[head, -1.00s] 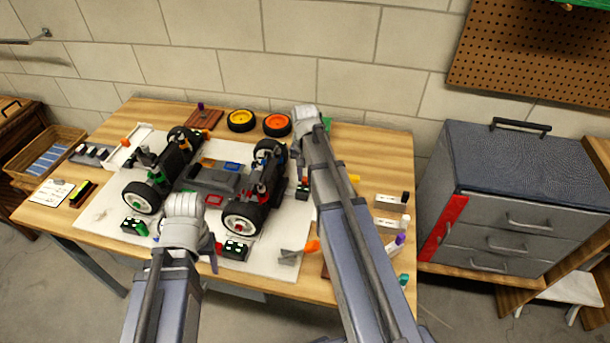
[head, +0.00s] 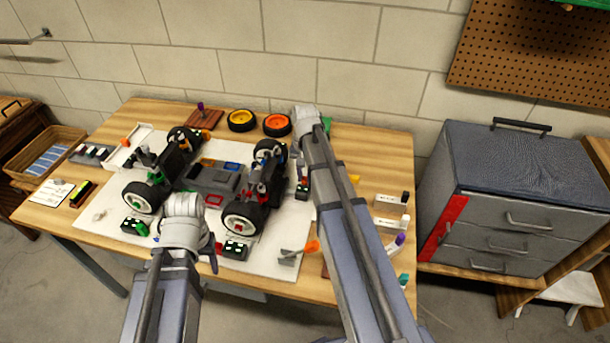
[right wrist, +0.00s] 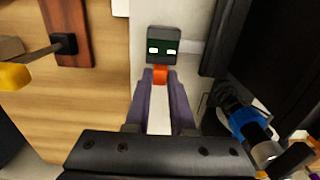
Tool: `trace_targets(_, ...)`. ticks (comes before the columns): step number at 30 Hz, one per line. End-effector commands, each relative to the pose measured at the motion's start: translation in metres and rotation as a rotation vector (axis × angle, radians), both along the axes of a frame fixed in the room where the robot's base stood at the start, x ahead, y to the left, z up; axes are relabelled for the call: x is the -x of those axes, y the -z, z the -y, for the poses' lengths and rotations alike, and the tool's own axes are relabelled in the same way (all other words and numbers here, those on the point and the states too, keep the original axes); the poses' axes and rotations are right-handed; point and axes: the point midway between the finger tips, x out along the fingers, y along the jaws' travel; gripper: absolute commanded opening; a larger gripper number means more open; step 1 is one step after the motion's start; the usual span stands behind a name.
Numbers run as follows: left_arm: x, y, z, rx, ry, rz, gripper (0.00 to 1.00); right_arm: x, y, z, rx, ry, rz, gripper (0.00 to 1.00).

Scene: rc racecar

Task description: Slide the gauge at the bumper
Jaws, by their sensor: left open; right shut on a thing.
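A dark green gauge block (right wrist: 163,45) with two lit white squares stands ahead of my right gripper in the right wrist view. My right gripper (right wrist: 160,78) is shut on the orange part of it, with a purple finger on either side. In the head view this block (head: 303,189) shows beside the car's right end, and my right arm hides the gripper. The RC car (head: 208,180) stands on a white mat (head: 283,240). My left gripper (head: 213,258) is open at the mat's front; its fingertips are mostly hidden by my wrist.
Similar black blocks with lit squares stand in front of the car, at the left (head: 134,226) and middle (head: 236,250). Yellow (head: 241,121) and orange (head: 277,125) wheels lie behind it. A grey drawer cabinet (head: 520,200) stands to the right. The table's right part holds small labelled parts.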

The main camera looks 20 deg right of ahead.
Motion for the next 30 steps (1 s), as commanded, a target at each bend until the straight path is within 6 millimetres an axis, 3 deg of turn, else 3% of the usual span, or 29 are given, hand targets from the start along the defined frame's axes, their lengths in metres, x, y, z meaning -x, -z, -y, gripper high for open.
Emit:
trace_targets(6, 0.0, 0.0, 0.0, 0.0, 0.0, 0.0, 0.55, -0.015, 0.0, -0.019, 0.0, -0.002, 0.0, 0.0)
trace_targets(13, 0.0, 0.0, 0.0, 0.0, 0.0, 0.0, 0.55, -0.015, 0.0, -0.02, -0.003, -0.001, 0.002, 0.0)
trace_targets(14, 0.0, 0.0, 0.0, 0.0, 0.0, 0.0, 0.55, -0.015, 0.0, -0.02, -0.003, -0.001, 0.002, 0.24)
trace_targets(21, 0.0, 0.0, 0.0, 0.0, 0.0, 0.0, 0.55, -0.015, 0.0, -0.02, -0.003, -0.001, 0.002, 0.51)
trace_targets(30, 0.0, 0.0, 0.0, 0.0, 0.0, 0.0, 0.55, -0.015, 0.0, -0.019, -0.004, -0.001, 0.003, 0.53)
